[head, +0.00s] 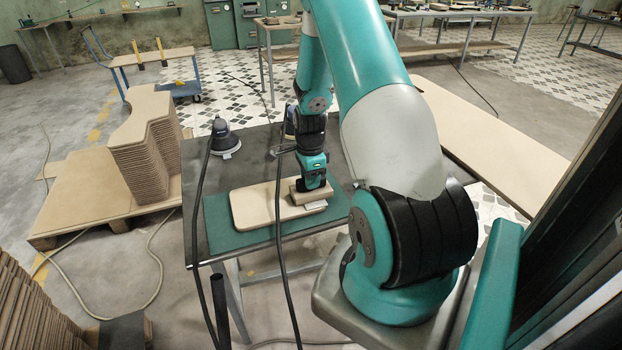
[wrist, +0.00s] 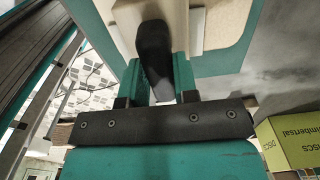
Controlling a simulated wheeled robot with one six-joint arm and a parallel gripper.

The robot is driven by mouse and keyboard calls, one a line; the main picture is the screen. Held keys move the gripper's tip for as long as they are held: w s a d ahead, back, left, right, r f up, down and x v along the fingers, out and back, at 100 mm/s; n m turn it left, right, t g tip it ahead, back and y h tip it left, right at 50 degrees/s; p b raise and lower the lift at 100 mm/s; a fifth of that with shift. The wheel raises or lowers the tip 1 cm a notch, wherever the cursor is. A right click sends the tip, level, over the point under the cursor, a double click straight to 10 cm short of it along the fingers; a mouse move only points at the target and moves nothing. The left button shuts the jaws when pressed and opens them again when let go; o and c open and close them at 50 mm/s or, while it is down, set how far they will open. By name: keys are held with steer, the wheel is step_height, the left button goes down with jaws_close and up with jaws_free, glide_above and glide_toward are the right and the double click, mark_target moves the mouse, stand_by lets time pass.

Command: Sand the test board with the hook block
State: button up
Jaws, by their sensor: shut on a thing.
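The test board (head: 258,207), a pale tan panel with rounded corners, lies flat on a green mat (head: 218,226) on the dark-topped table. The hook block (head: 304,197) is a small tan block on the board's right part. My gripper (head: 314,184) is above the block, its jaws shut on the block's dark handle. In the wrist view the two teal fingers (wrist: 156,72) flank the black handle (wrist: 152,42), and part of the board (wrist: 228,22) shows at the top. The block's underside is hidden, so I cannot tell whether it touches the board.
A dark sander (head: 222,138) with a hose stands at the table's back left; another dark tool is partly hidden behind my arm. A black hose hangs over the front edge. A pale slip (head: 316,205) lies beside the block. Stacked curved boards (head: 142,150) stand left.

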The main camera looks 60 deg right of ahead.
mark_target(298, 180)
steer(key=shift+w+f, duration=0.1)
steer(key=shift+w, duration=0.05)
steer(key=shift+w+a, duration=0.45)
steer(key=shift+a, duration=0.25)
steer(key=shift+w+a, duration=0.45)
steer(key=shift+a, duration=0.25)
steer(key=shift+w+a+r, duration=0.2)
steer(key=shift+w+a, duration=0.75)
steer(key=shift+a, duration=0.3)
steer(key=shift+w+a+f, duration=0.1)
steer(key=shift+w+a, duration=0.35)
steer(key=shift+a, duration=0.25)
steer(key=shift+w+a+f, duration=0.1)
steer(key=shift+w+a, duration=0.35)
steer(key=shift+a, duration=0.2)
steer(key=shift+w+a+r, duration=0.1)
steer(key=shift+w+a, duration=0.4)
steer(key=shift+a, duration=0.15)
steer(key=shift+w+a+r, duration=0.1)
steer(key=shift+w+a, duration=0.35)
steer(key=shift+a, duration=0.2)
